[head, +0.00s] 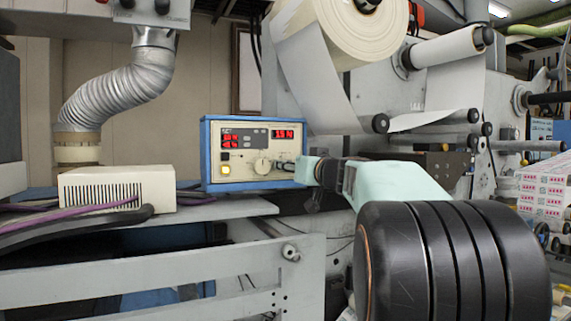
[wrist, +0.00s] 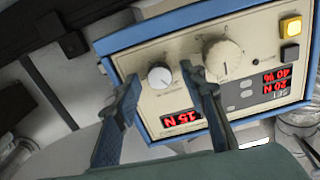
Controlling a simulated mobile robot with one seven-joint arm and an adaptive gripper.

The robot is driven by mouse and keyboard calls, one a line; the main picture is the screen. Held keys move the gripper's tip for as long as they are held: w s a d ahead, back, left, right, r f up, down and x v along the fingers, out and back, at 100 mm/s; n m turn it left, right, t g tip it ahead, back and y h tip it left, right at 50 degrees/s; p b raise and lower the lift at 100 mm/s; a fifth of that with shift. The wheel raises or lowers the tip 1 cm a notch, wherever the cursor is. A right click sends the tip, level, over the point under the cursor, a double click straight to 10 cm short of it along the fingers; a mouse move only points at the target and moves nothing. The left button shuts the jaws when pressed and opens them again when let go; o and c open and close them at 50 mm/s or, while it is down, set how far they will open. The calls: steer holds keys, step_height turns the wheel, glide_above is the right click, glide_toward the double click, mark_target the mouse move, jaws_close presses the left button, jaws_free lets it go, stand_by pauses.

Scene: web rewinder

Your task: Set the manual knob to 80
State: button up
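The blue-framed control box (head: 205,150) stands on the machine bench, its cream panel facing me. In the wrist view the panel appears turned over, with a small white knob (wrist: 159,76) and a larger cream knob (wrist: 222,58). The larger knob also shows in the head view (head: 262,165). Their labels are too small to read, so I cannot tell which is the manual knob. My gripper (wrist: 160,74) is open, its fingertips on either side of the small knob with gaps showing. In the head view my gripper (head: 290,166) partly hides the small knob.
Red displays read 15 N (wrist: 182,119), 20 N (wrist: 276,88) and 40 % (wrist: 277,74). A yellow lit button (wrist: 291,27) and a dark button (wrist: 290,54) sit beyond the larger knob. A vented beige box (head: 118,188) stands left; the paper roll (head: 345,30) hangs above right.

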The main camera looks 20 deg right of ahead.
jaws_close()
steer(key=shift+f+m+b, duration=0.15)
steer(key=shift+m+b, duration=0.15)
steer(key=shift+b, duration=0.05)
steer(key=m+b, duration=0.2)
steer(key=m, duration=2.1)
steer(key=shift+b, duration=0.35)
stand_by(0.5)
